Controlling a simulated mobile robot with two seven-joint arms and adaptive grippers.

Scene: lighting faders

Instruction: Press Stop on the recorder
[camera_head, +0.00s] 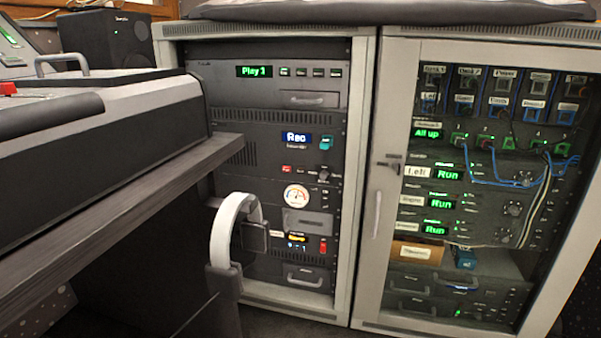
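The recorder appears to be the dark rack unit with a blue display reading "Rec" (296,138), in the open left rack. A teal button (326,143) sits to the right of this display. Below are a small red button (287,169) and a dark knob (324,172). Their small labels are too blurred to read, so I cannot tell which control is Stop. Neither of my grippers shows in this view.
A white curved band on a dark upright (222,235) stands before the lower left rack; I cannot tell what it is. A console desk (110,115) fills the left side. The right rack's grey-framed door (376,215) is at right. Floor shows between desk and racks.

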